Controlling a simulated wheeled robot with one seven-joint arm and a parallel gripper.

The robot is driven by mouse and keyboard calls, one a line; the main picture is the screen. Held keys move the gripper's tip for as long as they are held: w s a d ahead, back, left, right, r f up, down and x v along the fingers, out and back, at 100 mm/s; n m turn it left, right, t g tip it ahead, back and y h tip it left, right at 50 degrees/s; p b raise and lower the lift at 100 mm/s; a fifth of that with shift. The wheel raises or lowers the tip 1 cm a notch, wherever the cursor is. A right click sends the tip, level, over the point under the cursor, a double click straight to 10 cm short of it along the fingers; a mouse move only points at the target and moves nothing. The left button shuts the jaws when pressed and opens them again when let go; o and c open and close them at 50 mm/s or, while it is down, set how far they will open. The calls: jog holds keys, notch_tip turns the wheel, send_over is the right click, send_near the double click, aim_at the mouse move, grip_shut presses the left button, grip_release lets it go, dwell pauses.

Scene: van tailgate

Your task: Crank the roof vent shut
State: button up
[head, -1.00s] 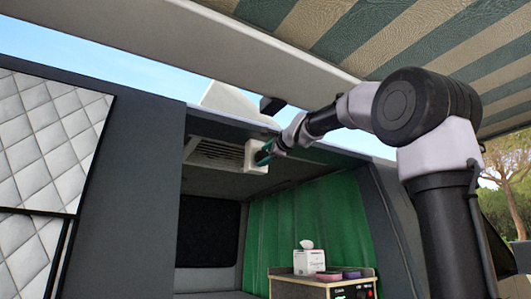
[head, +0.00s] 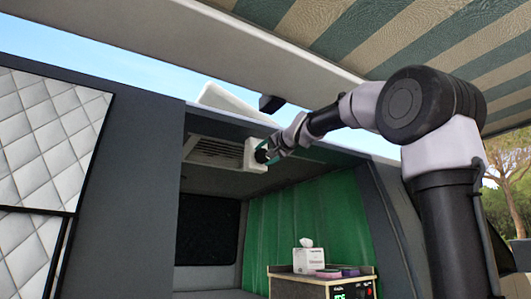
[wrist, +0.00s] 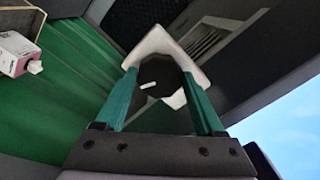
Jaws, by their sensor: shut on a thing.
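The roof vent's pale lid (head: 228,100) stands tilted up above the van roof edge in the head view. Its slatted grille (head: 215,150) is in the ceiling below, and it also shows in the wrist view (wrist: 205,38). A white housing (head: 250,155) sits at the grille's right end. In the wrist view a round black crank knob (wrist: 158,72) with a white mark sits on the white housing (wrist: 160,42). My gripper (head: 267,153) reaches in from the right, its green fingers shut on the knob's two sides.
A green curtain (head: 320,215) hangs below and right of the vent. A tissue box (head: 308,258) stands on a cabinet (head: 295,287) beneath. The striped awning (head: 410,40) is overhead, and a grey door pillar (head: 385,215) stands close below my arm.

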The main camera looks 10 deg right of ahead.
jog(key=n, duration=0.6)
jog(key=shift+s+r+n, duration=0.1)
jog(key=shift+n, duration=0.2)
jog(key=n, duration=0.6)
jog(key=shift+d, duration=0.1)
jog(key=n, duration=0.6)
jog(key=shift+d+n, duration=0.1)
jog(key=shift+n, duration=0.3)
jog(key=n, duration=0.5)
jog(key=shift+d+r, duration=0.1)
jog(key=shift+d, duration=0.1)
jog(key=shift+n, duration=0.3)
jog(key=o, duration=1.4)
jog(key=shift+d, duration=0.15)
jog(key=shift+c, duration=0.2)
